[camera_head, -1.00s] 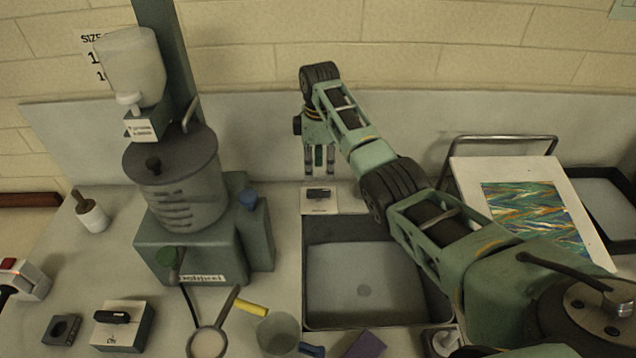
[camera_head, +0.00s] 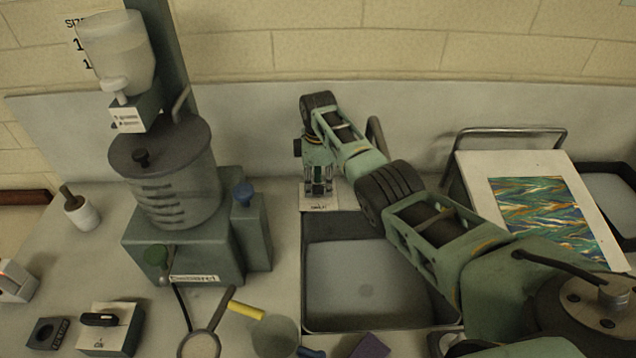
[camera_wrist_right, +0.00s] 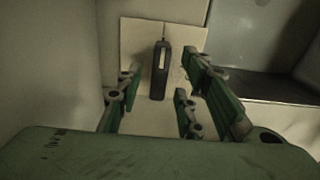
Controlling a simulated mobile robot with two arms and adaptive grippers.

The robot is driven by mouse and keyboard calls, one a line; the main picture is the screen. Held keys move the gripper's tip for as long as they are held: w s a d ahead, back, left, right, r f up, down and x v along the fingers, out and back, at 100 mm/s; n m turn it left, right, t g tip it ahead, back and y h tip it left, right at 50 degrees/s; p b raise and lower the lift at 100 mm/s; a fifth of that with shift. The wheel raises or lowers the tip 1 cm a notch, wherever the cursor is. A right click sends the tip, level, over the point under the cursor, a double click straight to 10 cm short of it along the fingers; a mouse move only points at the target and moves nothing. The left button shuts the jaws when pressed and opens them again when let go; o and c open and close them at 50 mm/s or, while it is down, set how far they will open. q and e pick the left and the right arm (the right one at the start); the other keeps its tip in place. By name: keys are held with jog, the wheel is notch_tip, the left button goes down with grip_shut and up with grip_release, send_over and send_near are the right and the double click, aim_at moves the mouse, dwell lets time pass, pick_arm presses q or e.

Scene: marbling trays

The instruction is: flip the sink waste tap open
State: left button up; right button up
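The sink waste tap is a dark lever (camera_wrist_right: 160,72) with a pale stripe on a white square plate (camera_head: 318,205), behind the sink. In the head view my right gripper (camera_head: 319,188) points down over the plate and hides most of the lever. In the right wrist view the right gripper (camera_wrist_right: 160,100) is open, with green fingers on both sides of the lever and visible gaps to it. I cannot tell whether the fingertips touch the plate. My left gripper is not in view.
The sink basin (camera_head: 312,290) lies just in front of the plate. A grey-green machine (camera_head: 195,255) with a lidded pot stands to the left. A rack with a marbled sheet (camera_head: 545,215) is at the right. The back wall panel (camera_head: 245,120) rises close behind my gripper.

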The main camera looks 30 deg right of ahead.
jog(key=shift+f, duration=0.45)
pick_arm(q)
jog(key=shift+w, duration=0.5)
pick_arm(e)
jog(key=shift+c, duration=0.4)
grip_shut()
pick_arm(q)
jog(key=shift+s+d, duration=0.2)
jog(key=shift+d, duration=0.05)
